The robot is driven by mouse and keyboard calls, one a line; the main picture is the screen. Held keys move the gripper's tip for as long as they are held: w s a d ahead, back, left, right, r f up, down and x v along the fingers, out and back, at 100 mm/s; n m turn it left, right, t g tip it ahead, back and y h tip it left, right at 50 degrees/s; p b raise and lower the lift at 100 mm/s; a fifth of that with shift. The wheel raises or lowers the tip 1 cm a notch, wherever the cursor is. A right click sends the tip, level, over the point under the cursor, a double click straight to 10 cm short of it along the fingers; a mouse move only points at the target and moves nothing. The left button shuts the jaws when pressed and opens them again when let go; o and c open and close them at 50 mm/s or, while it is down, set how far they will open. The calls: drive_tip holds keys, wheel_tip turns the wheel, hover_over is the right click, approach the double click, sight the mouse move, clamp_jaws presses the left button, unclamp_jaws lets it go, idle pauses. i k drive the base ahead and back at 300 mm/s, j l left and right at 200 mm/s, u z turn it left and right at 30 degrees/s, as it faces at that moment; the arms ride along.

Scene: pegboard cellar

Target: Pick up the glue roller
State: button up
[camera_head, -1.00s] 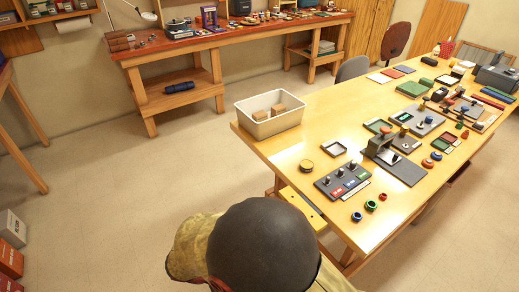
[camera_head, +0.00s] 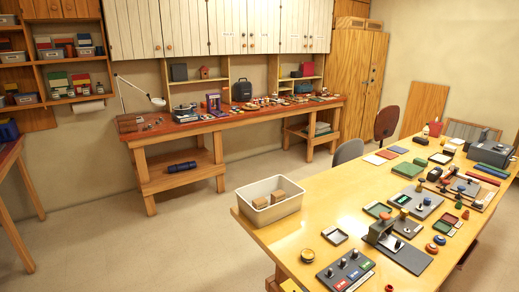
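I cannot make out for certain which item is the glue roller. Many small craft tools lie on the yellow table (camera_head: 290,238) at the right, too small to name surely. Among them are a dark press-like tool on a grey board (camera_head: 408,258) and a dark panel with several knobs (camera_head: 345,270) near the front edge. Other small items crowd the long red-topped bench (camera_head: 240,122) at the back wall. My gripper is not in view.
A white bin (camera_head: 268,203) with brown blocks stands on the table's left corner. A grey chair (camera_head: 348,152) and a dark red chair (camera_head: 387,122) stand behind the table. A blue roll (camera_head: 181,167) lies on the bench's lower shelf. The floor (camera_head: 130,245) between is clear.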

sight(451, 150)
drive_tip(key=z, duration=1.25)
